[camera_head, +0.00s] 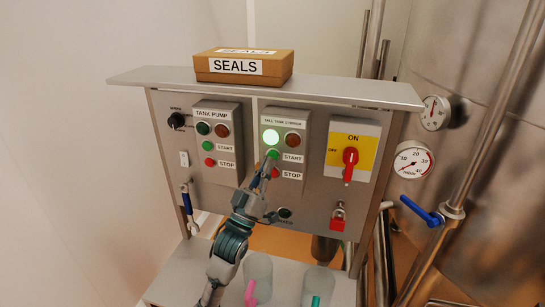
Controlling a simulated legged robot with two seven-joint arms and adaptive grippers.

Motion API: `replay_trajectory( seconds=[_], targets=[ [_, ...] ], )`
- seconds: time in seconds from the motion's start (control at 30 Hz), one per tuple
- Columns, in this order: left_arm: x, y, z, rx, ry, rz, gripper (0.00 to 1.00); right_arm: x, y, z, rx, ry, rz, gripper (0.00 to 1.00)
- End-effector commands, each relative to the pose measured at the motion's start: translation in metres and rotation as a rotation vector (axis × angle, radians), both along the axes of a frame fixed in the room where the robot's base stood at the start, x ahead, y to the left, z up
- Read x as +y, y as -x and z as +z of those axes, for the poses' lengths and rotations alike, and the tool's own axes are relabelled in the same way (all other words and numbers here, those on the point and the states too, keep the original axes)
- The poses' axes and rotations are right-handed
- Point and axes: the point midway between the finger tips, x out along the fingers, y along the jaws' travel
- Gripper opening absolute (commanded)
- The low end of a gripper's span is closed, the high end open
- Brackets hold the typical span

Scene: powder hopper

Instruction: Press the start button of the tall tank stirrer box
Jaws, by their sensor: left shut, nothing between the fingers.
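The tall tank stirrer box (299,122) is a grey box in the middle of the steel panel. The green start button (272,153) shows beside the START label, just above my fingertips. My left gripper (270,162) is shut and empty, its tips at the lower edge of the start button. I cannot tell whether they touch or press it. The red stop button (275,173) is partly hidden by the gripper. My right gripper is not in view.
The tank pump box (217,115) is to the left, and a yellow switch plate with a red handle (350,160) to the right. A red padlock (338,217) hangs below. A SEALS carton (244,66) sits on the top ledge. Clear cups (258,270) stand below.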

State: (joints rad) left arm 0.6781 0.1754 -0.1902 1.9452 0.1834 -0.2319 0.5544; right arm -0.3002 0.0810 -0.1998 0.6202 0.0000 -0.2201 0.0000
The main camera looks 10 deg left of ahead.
Motion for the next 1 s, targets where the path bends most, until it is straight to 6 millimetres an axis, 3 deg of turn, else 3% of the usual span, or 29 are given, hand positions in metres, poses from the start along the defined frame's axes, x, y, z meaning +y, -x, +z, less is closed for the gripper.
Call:
replay_trajectory(
  seconds=[0.17, 0.6, 1.0],
  targets=[
    [0.0, 0.005, 0.0, -0.001, 0.0, -0.001, 0.0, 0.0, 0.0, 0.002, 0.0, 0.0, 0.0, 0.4],
    [0.002, 0.046, 0.001, 0.0, 0.001, -0.001, 0.0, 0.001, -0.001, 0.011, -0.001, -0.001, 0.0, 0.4],
    [0.002, 0.05, 0.0, 0.0, 0.0, 0.0, 0.0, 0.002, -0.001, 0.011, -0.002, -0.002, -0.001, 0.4]
  ],
)
